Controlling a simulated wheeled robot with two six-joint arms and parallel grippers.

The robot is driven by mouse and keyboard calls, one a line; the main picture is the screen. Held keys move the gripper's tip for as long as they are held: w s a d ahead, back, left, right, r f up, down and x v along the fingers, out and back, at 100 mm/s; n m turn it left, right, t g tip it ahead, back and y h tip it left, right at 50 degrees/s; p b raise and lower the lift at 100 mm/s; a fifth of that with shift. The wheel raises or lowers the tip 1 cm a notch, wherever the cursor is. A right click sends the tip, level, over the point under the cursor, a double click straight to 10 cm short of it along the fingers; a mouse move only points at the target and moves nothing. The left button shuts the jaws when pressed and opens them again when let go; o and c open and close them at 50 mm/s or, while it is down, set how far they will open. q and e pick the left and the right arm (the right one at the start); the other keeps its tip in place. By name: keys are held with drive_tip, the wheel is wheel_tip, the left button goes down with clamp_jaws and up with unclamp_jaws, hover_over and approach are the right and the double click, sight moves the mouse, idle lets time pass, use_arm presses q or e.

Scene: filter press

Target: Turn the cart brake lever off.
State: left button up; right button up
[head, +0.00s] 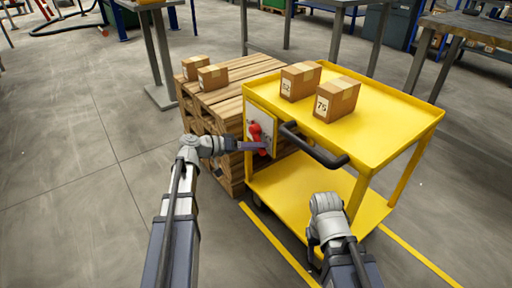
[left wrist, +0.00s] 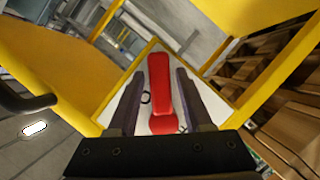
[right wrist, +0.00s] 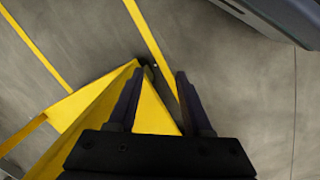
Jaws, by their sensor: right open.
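The red brake lever (head: 257,134) is on a pale plate (head: 262,122) at the near-left end of the yellow cart (head: 405,120). In the left wrist view the lever (left wrist: 159,85) stands between the two fingers of my left gripper (left wrist: 156,88), with a visible gap on each side. My left gripper (head: 262,147) is open around the lever, not closed on it. My right gripper (right wrist: 158,80) is open and empty, low by the cart's lower shelf (head: 290,187), with floor and yellow metal below it.
The cart's black handle (head: 312,146) sticks out just right of the lever. Two boxes (head: 300,81) (head: 337,99) stand on the cart top. A wooden pallet stack (head: 222,108) with two boxes stands close behind the left arm. The floor at left is clear.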

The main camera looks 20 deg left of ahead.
use_arm(q)
clamp_jaws()
idle(1.1)
